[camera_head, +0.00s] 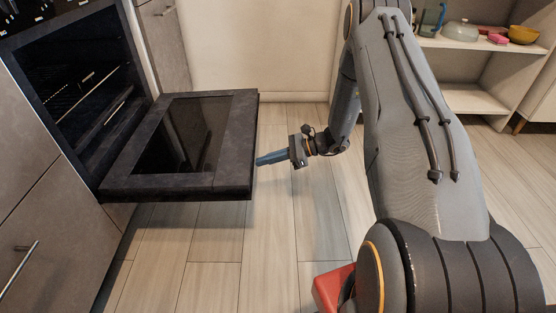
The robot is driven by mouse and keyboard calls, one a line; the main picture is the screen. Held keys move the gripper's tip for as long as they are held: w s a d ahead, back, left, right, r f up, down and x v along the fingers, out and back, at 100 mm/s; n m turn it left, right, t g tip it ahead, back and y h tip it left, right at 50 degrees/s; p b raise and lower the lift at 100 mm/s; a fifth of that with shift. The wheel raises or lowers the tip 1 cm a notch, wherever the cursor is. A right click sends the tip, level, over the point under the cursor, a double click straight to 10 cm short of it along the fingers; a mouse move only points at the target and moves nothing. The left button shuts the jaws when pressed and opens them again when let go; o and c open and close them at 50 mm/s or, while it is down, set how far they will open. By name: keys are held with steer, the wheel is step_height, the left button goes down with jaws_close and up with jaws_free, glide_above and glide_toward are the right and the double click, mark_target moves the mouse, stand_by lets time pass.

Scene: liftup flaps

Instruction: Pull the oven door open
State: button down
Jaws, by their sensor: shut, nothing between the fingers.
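The oven door (229,140) is dark with a glass pane in its middle. It is folded down and stands out about level from the oven (75,75) at the left, whose dark cavity with racks is exposed. My gripper (260,161) is just right of the door's outer edge, with its blue fingers shut and empty, pointing left toward that edge. I cannot tell whether the fingertips touch the door. No handle shows on the door from this side.
Grey cabinets (45,215) with a bar handle stand below and left of the oven. An open shelf (470,45) with dishes stands at the back right. A red object (331,287) sits low beside my arm. Wooden floor (215,250) in front of the door is clear.

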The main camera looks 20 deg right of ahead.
steer(key=shift+w+a+r+b, duration=0.1)
steer(key=shift+r+b, duration=0.15)
steer(key=shift+r, duration=0.4)
steer(key=shift+s+a+r+b, duration=0.1)
steer(key=shift+r+b, duration=0.1)
steer(key=shift+r, duration=0.45)
steer(key=shift+w+a+r+b, duration=0.1)
steer(key=shift+r+b, duration=0.15)
steer(key=shift+r, duration=0.4)
steer(key=shift+r, duration=0.1)
